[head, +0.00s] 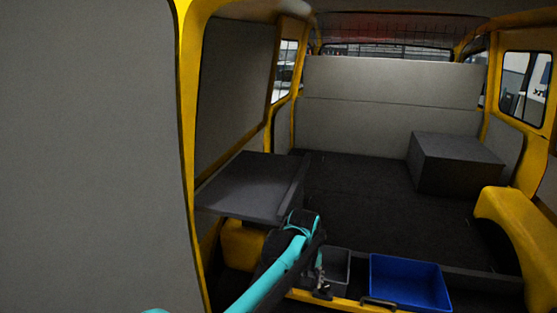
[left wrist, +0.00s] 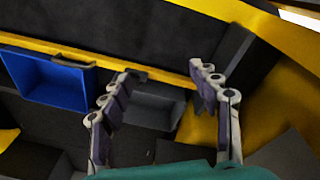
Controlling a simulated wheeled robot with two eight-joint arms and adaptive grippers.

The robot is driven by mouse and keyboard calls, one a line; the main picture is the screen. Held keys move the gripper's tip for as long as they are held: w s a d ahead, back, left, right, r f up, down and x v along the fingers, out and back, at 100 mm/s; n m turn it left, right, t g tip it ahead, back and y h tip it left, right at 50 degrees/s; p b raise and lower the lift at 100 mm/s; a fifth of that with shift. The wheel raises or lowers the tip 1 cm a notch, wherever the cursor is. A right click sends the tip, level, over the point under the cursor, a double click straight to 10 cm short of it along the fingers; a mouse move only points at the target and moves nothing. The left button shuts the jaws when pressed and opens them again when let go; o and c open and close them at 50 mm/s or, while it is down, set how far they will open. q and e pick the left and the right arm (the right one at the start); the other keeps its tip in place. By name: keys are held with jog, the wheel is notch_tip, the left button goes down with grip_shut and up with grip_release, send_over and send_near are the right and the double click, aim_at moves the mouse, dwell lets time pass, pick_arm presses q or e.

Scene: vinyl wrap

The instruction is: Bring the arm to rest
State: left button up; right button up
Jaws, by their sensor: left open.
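My left arm, teal and black, comes in from the bottom of the head view, and my left gripper (head: 322,288) hangs at its end, beside the grey bin and small in that view. In the left wrist view the gripper (left wrist: 163,76) is open, with its two jointed fingers wide apart and nothing between them. The grey bin (left wrist: 158,108) shows beyond and between the fingers. My right gripper is in neither view.
A blue bin (head: 410,283) stands right of the grey bin (head: 338,268) at the van's yellow rear sill. A dark shelf (head: 245,188) juts out at left, close to my arm. A dark box (head: 457,165) sits at the back right. The dark floor (head: 355,190) between is clear.

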pick_arm(q)
jog(key=s+a+r+t, duration=0.2)
jog(key=s+a+r, duration=0.4)
jog(key=a, duration=0.4)
jog(key=s+a+f+m+t, duration=0.1)
jog(key=s+a+f+t, duration=0.1)
jog(key=s+a, duration=0.5)
jog(key=s+a+f+m+t, duration=0.1)
jog(key=s+a+f, duration=0.1)
jog(key=s+a, duration=0.6)
jog(key=shift+s+t+y, duration=0.3)
jog(key=shift+s+t, duration=0.1)
jog(key=shift+s, duration=0.85)
jog(key=shift+r, duration=0.1)
